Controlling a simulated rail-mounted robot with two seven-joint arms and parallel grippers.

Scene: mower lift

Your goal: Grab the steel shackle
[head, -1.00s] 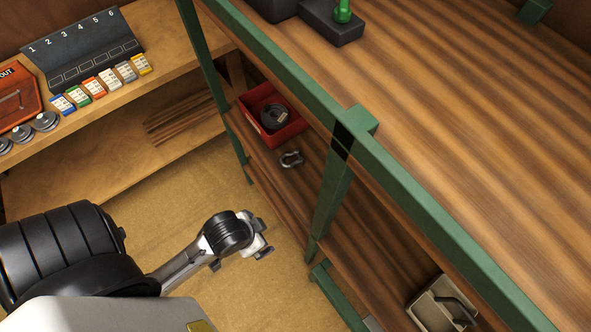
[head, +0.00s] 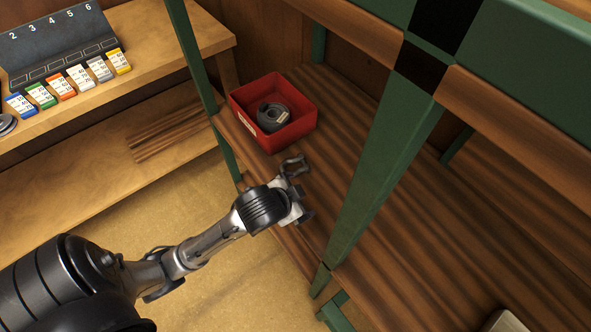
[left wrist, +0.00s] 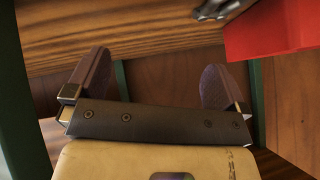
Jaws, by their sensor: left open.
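The steel shackle (head: 294,164) lies on the brown wooden lower shelf, in front of the red bin in the head view. A grey metal piece that looks like part of it shows at the top edge of the left wrist view (left wrist: 216,9). My left gripper (head: 298,200) is at the shelf's front edge, just short of the shackle. Its two fingers are apart with nothing between them in the left wrist view (left wrist: 153,84). The gripper partly hides the near side of the shackle in the head view. My right gripper is out of view.
The red bin (head: 245,104) holds a dark coil and stands just behind the shackle; it also shows in the left wrist view (left wrist: 262,32). A green post (head: 376,190) rises right of the gripper, another (head: 192,57) on the left. Bare shelf lies between.

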